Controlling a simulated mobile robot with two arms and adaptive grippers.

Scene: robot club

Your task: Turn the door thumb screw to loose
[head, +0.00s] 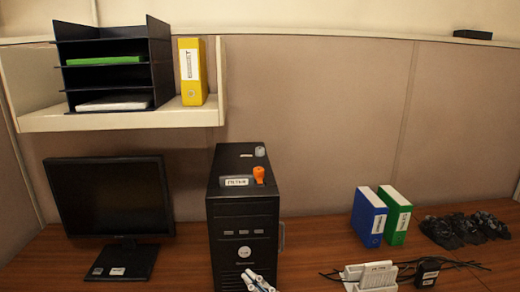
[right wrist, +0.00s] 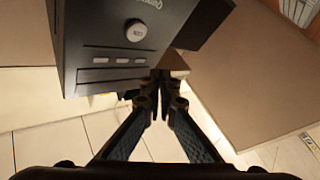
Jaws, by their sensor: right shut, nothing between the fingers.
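A black computer tower (head: 243,225) stands on the desk. On its top an orange knob (head: 258,175) stands at the front right, with a grey knob (head: 260,151) behind it. I cannot tell from markings which is the door thumb screw. A small white label (head: 236,182) sits beside the orange knob, too small to read surely. My right gripper (head: 258,280) is low in front of the tower, well below both knobs. In the right wrist view the gripper (right wrist: 163,92) is shut and empty, near the tower's front (right wrist: 110,45). My left gripper is out of view.
A monitor (head: 108,197) stands left of the tower. A shelf (head: 120,119) with a letter tray (head: 160,60) and yellow binder (head: 193,72) hangs above it. Space above the tower is clear.

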